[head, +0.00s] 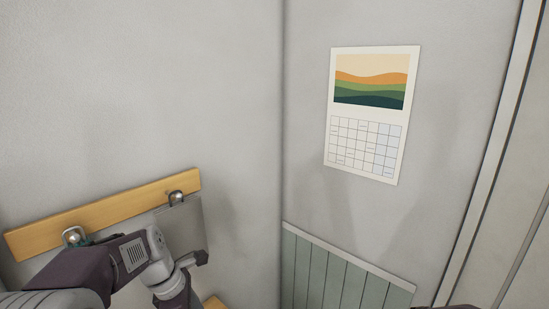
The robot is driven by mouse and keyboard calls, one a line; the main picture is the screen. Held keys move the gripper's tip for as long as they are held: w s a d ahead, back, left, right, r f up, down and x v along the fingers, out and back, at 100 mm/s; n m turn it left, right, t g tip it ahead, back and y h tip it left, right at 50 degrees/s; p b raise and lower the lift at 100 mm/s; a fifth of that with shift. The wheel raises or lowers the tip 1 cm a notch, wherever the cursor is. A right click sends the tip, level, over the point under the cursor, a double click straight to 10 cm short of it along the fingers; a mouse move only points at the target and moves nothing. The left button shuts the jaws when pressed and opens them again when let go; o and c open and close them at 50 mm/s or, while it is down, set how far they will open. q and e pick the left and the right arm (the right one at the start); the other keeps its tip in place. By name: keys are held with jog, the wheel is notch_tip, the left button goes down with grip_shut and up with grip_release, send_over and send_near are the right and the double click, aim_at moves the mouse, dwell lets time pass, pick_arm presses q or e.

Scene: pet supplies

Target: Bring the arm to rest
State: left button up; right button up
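My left arm (120,260) comes in from the lower left and bends downward in front of the wall. Its far end runs down to the bottom edge of the head view, and I see no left gripper fingers. Only a small dark piece, possibly of my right arm, shows at the bottom edge right of centre. My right gripper is not in view.
A wooden rail (105,213) with metal hooks (176,197) is on the left wall, close behind my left arm. A grey flat panel (190,222) hangs there, partly hidden. A calendar (368,113) hangs right of the corner, above green panelling (335,275). A door frame stands far right.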

pick_arm(q)
jog(key=s+f+m+y+b, duration=0.1)
jog(key=s+f+m+b, duration=0.1)
jog(key=f+m, duration=0.4)
jog(key=s+f+m+y+b, duration=0.1)
jog(key=s+f+m, duration=0.4)
jog(key=m, duration=0.3)
jog(key=s+f+m+b, duration=0.2)
jog(key=s+f+m, duration=0.1)
jog(key=f+m, duration=0.4)
jog(key=shift+s+d+f+y+b, duration=0.15)
jog(key=shift+s+f+y+b, duration=0.25)
jog(key=shift+f, duration=0.2)
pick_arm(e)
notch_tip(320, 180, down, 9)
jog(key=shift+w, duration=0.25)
pick_arm(q)
jog(key=shift+w, duration=0.1)
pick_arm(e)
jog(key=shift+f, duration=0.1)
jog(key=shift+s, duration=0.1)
